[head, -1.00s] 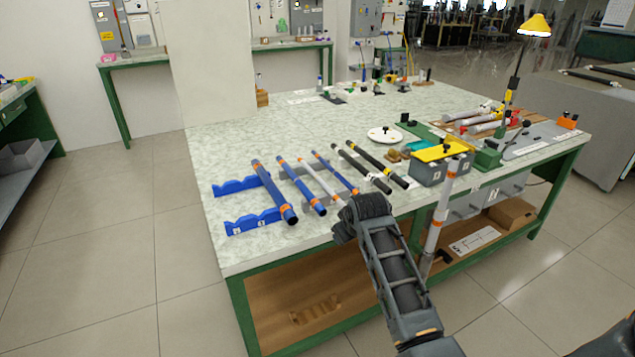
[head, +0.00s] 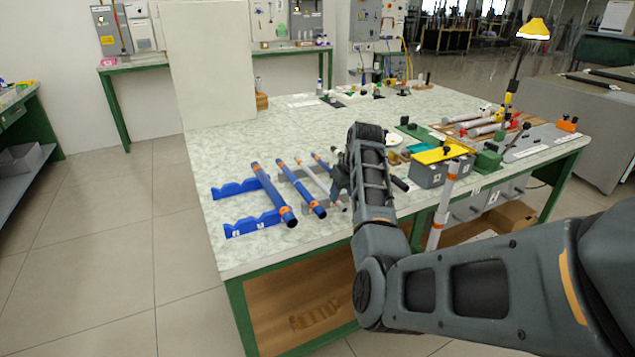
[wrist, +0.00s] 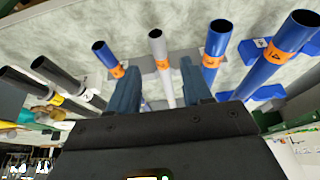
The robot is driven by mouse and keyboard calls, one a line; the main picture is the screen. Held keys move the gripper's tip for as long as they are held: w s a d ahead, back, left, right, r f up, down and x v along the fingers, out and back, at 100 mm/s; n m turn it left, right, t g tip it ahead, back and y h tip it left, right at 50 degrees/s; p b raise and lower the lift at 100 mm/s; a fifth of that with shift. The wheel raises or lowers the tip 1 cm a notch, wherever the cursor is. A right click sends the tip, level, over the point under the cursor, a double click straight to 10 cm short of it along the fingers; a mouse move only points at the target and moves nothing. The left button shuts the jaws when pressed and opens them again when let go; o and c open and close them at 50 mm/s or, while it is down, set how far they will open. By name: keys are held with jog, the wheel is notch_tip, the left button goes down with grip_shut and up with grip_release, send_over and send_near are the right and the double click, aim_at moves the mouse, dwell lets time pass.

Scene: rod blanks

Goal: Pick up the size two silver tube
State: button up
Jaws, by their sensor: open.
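A thin silver tube (head: 322,183) lies among the blue tubes on the table. In the wrist view the silver tube (wrist: 161,62) shows between my two finger outlines, its open end pointing up in the picture. My gripper (wrist: 160,84) is open and empty, with one finger on each side of the tube's line. I cannot tell how far the fingers are from the tube. A size number on the silver tube is not readable.
A grey box with a yellow top (head: 430,172) stands right.

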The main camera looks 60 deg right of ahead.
aim_at(339, 201)
jog(key=shift+x, duration=1.8)
jog(key=c, duration=0.9)
